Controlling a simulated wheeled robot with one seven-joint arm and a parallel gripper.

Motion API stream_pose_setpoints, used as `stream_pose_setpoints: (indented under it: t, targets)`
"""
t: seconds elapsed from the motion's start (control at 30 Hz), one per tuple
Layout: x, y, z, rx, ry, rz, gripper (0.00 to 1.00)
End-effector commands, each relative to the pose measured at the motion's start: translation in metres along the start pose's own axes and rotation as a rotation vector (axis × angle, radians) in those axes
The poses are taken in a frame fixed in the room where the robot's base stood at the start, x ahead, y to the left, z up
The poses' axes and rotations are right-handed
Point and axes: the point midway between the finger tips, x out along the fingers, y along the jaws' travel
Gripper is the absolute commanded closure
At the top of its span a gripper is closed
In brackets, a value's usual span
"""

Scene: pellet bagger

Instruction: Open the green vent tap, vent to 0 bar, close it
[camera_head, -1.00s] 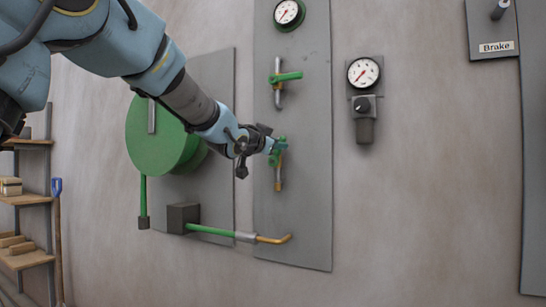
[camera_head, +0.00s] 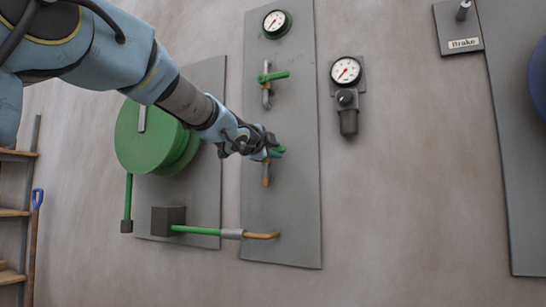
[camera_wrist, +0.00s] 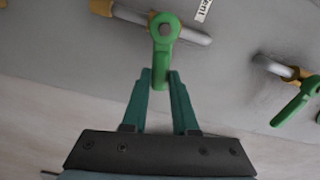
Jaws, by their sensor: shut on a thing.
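The green vent tap (camera_wrist: 162,30) is in the wrist view, with a part-hidden label reading "ent" beside it. Its green handle lies across the pale pipe, and the teal fingers of my gripper (camera_wrist: 161,77) are shut on the handle's end, one on each side. In the head view my gripper (camera_head: 268,152) is at the lower tap on the narrow grey panel (camera_head: 290,215) and hides most of its handle. The tap's brass lower end (camera_head: 266,178) shows below. A round green-rimmed gauge (camera_head: 277,24) is at the panel's top; its needle points lower left, its reading too small to tell.
Another tap with a green handle (camera_head: 274,76) sits above on the same panel. A regulator with a gauge (camera_head: 347,72) is to the right. A green drum (camera_head: 150,135) is left, close behind my arm. A green hose (camera_head: 200,231) runs below.

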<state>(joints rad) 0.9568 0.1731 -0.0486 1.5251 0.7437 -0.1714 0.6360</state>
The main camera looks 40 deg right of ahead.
Motion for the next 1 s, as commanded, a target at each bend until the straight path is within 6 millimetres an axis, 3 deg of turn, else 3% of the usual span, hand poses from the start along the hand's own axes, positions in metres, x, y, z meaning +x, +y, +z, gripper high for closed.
stream_pose_setpoints:
  t: [0.4, 0.97, 1.0]
  targets:
    - [0.0001, 0.0127, 0.0008, 0.194, 0.001, 0.001, 1.0]
    - [0.0003, 0.0138, 0.001, 0.224, 0.001, 0.003, 1.0]
    - [0.0003, 0.0139, 0.001, 0.224, 0.001, 0.003, 0.71]
